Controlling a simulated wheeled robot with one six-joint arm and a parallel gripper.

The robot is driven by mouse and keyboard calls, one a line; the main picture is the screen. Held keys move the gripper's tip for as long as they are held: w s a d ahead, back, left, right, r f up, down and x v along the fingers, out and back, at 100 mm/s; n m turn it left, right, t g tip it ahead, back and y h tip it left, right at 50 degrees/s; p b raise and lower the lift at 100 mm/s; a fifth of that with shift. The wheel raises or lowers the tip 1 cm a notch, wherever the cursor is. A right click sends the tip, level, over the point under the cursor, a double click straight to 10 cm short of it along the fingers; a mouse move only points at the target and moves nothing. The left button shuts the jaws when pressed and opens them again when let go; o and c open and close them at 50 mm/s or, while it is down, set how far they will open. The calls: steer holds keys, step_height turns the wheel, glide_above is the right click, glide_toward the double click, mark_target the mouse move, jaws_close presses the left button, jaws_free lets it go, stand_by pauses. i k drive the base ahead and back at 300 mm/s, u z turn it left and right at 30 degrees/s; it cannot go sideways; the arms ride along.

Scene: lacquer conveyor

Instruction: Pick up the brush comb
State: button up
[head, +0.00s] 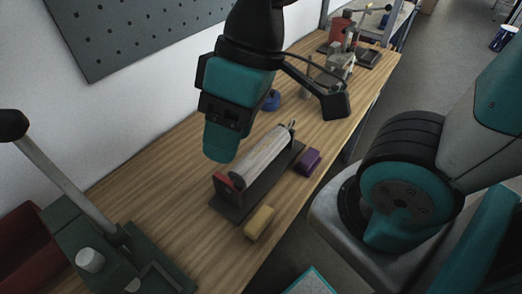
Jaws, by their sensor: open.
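My gripper (221,150), teal and black, hangs over the wooden bench, above and to the left of a pale roller (263,157) on a dark base. Its fingertips are hard to make out, and I see nothing held in it. I cannot tell for sure which thing is the brush comb. A small purple block-like thing (308,162) lies on the bench to the right of the roller. A small yellow block-like thing (259,222) lies near the front edge, below the roller. A blue round thing (271,100) is partly hidden behind my arm.
A green device with a long lever (66,190) stands at the lower left, next to a red bin (30,248). More equipment with a red container (341,30) stands at the bench's far end. A grey pegboard (140,30) hangs on the wall. Bare bench (150,180) lies left of the roller.

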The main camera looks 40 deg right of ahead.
mark_target(256, 226)
steer(key=z, duration=0.05)
steer(key=k, duration=0.95)
steer(key=u, duration=0.5)
steer(key=i, duration=0.35)
